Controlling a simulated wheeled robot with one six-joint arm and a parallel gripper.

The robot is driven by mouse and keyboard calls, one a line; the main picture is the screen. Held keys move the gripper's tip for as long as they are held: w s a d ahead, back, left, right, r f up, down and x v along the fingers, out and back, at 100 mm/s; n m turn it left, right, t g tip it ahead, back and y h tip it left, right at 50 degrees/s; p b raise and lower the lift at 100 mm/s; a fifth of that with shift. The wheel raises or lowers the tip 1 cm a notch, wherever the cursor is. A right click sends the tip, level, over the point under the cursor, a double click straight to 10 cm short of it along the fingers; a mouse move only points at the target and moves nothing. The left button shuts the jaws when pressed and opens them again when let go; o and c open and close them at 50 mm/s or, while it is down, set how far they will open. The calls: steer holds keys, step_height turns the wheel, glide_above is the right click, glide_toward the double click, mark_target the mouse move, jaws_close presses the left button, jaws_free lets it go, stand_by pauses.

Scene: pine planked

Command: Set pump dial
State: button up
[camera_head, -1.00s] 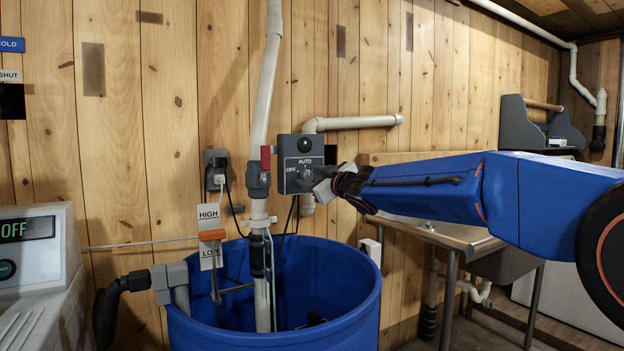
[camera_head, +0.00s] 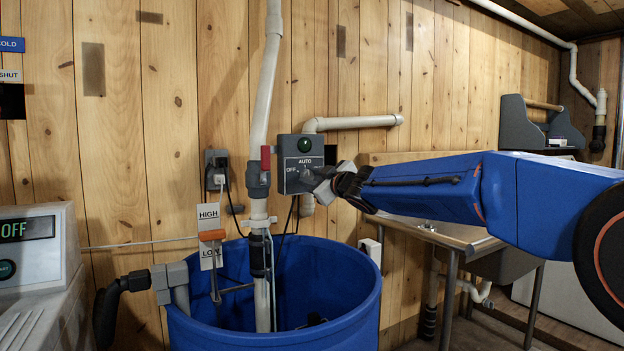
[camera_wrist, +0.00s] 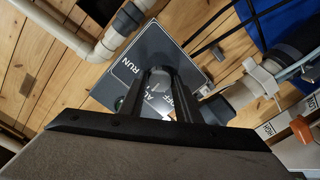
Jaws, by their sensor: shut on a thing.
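The grey pump control box (camera_head: 298,153) is on the plank wall above the blue barrel, with a green lamp (camera_head: 304,146) near its top. Its face is marked OFF at left and AUTO at top; RUN is readable in the wrist view, on the box face (camera_wrist: 132,66). The grey dial (camera_wrist: 158,78) sits between my fingers in the wrist view. My gripper (camera_head: 318,184) reaches in from the right and is shut on the dial; it also shows in the wrist view (camera_wrist: 160,85). The fingers cover much of the dial, and I cannot tell its exact setting.
The open blue barrel (camera_head: 365,300) stands below the box. A white pipe with a red-handled valve (camera_head: 258,175) runs close by on the left. A HIGH/LOW float gauge (camera_head: 210,235) hangs left of it. A metal sink table (camera_head: 450,238) is under my arm.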

steer(key=n, duration=1)
steer(key=shift+f+n, duration=0.1)
steer(key=shift+n, duration=0.3)
stand_by(0.3)
steer(key=o, duration=1.1)
steer(key=shift+c, duration=0.2)
steer(key=shift+s+d, duration=0.1)
steer(key=v, duration=1.7)
steer(key=shift+d, duration=0.1)
